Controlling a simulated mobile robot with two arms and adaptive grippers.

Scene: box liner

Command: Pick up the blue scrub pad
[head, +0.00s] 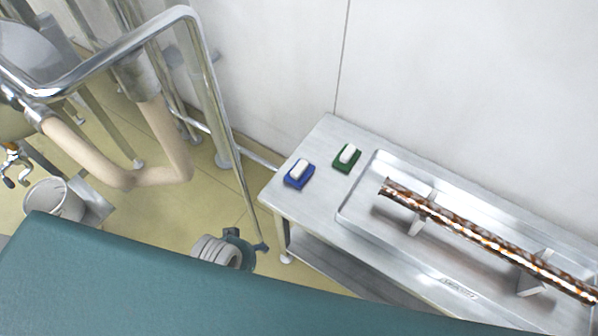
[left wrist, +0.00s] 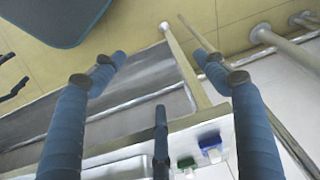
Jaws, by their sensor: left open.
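The blue scrub pad (head: 299,174), a blue base with a white block on top, lies near the left end of the metal table in the head view. It also shows in the left wrist view (left wrist: 210,146), low and right of middle, close beside the right finger. My left gripper (left wrist: 158,58) is open, with its two blue fingers wide apart and nothing between them but the table side and floor behind. The gripper is apart from the pad. My right gripper is not in either view.
A green scrub pad (head: 346,158) with a white block lies just right of the blue one. A metal tray (head: 372,222) holds a mottled brown tube (head: 480,237) on supports. Chrome pipes (head: 215,100) stand left of the table (head: 300,205). A white bucket (head: 55,203) stands at far left.

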